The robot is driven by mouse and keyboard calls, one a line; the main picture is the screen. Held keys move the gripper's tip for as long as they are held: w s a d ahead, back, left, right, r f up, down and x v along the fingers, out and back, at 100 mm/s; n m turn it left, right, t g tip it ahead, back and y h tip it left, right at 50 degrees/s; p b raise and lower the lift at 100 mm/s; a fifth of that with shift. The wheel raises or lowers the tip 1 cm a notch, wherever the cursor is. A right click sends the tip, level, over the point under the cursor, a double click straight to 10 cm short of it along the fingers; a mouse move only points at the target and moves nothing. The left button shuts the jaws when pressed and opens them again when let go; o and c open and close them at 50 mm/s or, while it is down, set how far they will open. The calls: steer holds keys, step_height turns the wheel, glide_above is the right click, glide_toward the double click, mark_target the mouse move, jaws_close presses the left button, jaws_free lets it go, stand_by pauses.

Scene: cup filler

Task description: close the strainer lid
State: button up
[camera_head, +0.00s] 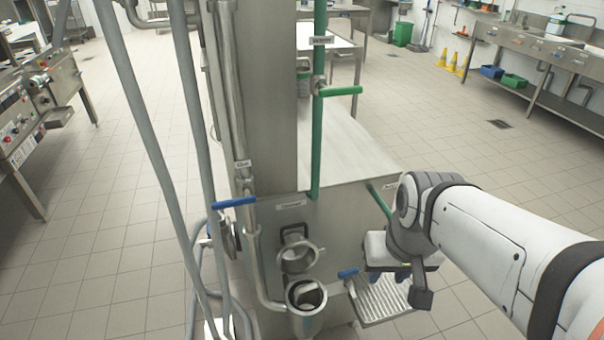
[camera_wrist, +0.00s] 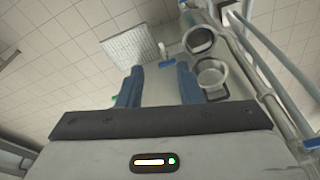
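The strainer (camera_head: 306,309) is a round metal cup on the front of the steel machine, with its mouth uncovered and a dark inside. Its round metal lid (camera_head: 298,262) stands raised above and behind the mouth, with a black bracket at its back. In the wrist view the strainer (camera_wrist: 200,46) and the lid (camera_wrist: 212,75) are just right of my fingers. My gripper (camera_head: 402,274) is to the right of the strainer in the head view, its blue fingers partly hidden by its own body. In the wrist view my gripper (camera_wrist: 160,68) is open and empty, touching neither.
A ribbed metal tray (camera_head: 380,303) juts out right of the strainer, with a blue-handled tap (camera_head: 348,272) between them. Metal pipes (camera_head: 180,150) stand on the left, with a blue valve handle (camera_head: 234,202). A green pipe (camera_head: 317,130) rises behind. The tiled floor is free around.

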steer(key=w+a+f+g+y+b, duration=0.2)
steer(key=w+a+f+y, duration=0.1)
steer(key=a+f+y, duration=0.15)
steer(key=m+t+y+b, duration=0.4)
steer(key=m+t+y, duration=0.1)
steer(key=m+y, duration=0.35)
glide_toward(295, 227)
steer(key=shift+n, duration=0.35)
steer(key=x, duration=0.8)
steer(key=shift+w+a+f, duration=0.1)
steer(key=shift+a, duration=0.1)
jaws_close()
